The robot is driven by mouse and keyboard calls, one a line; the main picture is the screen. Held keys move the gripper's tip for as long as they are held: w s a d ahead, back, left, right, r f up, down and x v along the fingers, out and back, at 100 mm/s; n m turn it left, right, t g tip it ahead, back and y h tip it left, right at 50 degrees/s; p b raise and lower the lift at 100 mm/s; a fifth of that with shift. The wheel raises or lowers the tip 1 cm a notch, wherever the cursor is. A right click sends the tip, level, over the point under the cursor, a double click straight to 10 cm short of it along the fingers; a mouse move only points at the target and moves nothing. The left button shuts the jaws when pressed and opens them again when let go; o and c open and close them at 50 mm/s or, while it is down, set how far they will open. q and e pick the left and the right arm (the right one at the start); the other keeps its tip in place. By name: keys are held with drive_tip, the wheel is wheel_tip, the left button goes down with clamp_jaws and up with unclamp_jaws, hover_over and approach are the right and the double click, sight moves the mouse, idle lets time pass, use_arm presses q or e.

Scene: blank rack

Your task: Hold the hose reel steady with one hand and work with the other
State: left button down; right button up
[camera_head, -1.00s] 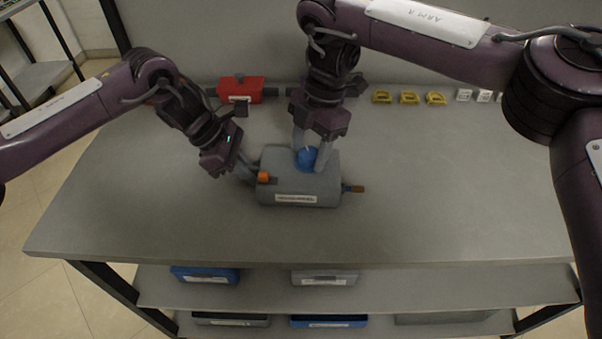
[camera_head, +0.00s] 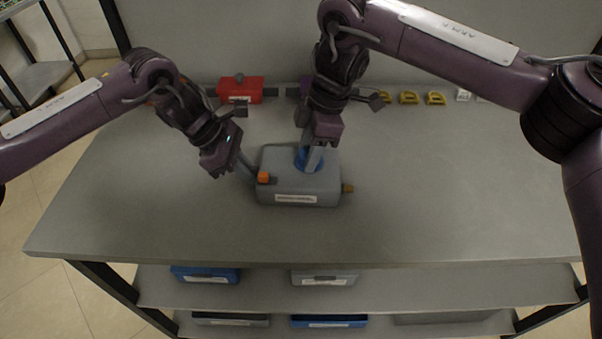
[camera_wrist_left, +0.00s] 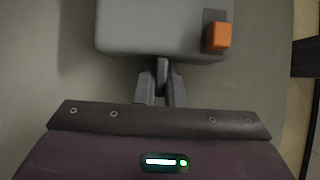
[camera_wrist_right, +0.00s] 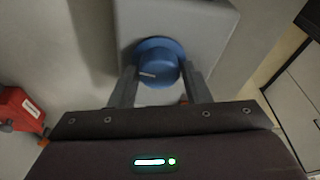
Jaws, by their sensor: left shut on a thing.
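The hose reel (camera_head: 315,188) is a grey box with a white label on its front, standing on the grey table. It has a blue knob (camera_wrist_right: 158,66) on top, an orange button (camera_head: 263,177) at its left and a brass-coloured stub (camera_head: 347,188) on its right side. My left gripper (camera_wrist_left: 163,77) is shut on a small grey lug (camera_wrist_left: 162,68) at the reel's left side. My right gripper (camera_wrist_right: 160,72) points down over the knob, its open fingers on either side of it. Small gaps seem to show between fingers and knob.
A red box (camera_head: 240,92) stands at the back of the table, with several yellow pieces (camera_head: 408,98) and white blocks (camera_head: 463,96) further right. Bins (camera_head: 205,274) sit on the shelf below. The tabletop right of the reel is clear.

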drive_tip(key=shift+o, duration=0.6)
drive_tip(key=shift+r, duration=3.55)
use_arm(q)
drive_tip(key=c, duration=1.5)
unclamp_jaws()
drive_tip(key=shift+o, duration=0.2)
drive_tip(key=shift+a+r, duration=0.1)
